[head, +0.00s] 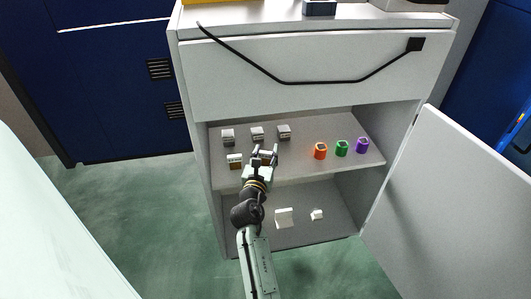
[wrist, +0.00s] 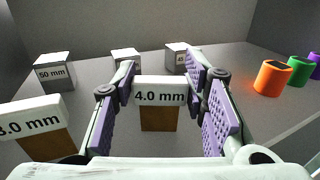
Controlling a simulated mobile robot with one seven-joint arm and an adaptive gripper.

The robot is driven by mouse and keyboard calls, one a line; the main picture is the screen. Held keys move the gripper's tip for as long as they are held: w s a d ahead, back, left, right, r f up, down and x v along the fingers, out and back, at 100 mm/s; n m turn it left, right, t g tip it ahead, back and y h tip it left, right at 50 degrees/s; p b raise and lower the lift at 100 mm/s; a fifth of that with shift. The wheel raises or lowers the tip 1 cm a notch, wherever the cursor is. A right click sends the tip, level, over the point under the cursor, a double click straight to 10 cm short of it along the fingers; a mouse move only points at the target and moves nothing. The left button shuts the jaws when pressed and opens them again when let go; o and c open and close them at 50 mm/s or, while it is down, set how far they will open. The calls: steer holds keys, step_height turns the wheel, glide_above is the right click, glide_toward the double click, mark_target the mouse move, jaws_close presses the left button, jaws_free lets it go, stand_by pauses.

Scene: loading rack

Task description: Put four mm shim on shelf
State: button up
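The four mm shim (wrist: 160,97), a block with a white top labelled "4.0 mm" and a brown lower part, stands upright on the cabinet's middle shelf (head: 300,160). My gripper (head: 264,151) reaches into the cabinet at the front of this shelf. In the wrist view its two purple-padded fingers stand on either side of the shim, apart, with a narrow gap showing on each side. In the head view the gripper partly hides the shim.
A "3.0 mm" shim (wrist: 37,128) stands close on the left. Grey blocks, one labelled "50 mm" (wrist: 55,72), stand behind. Orange (head: 320,151), green (head: 341,148) and purple (head: 362,145) pieces are on the right. White pieces (head: 284,217) lie on the lower shelf. The cabinet door (head: 455,195) hangs open.

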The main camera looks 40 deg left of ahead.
steer(key=o, duration=0.4)
steer(key=shift+r, duration=0.2)
steer(key=v, duration=1.2)
steer(key=shift+b, duration=0.3)
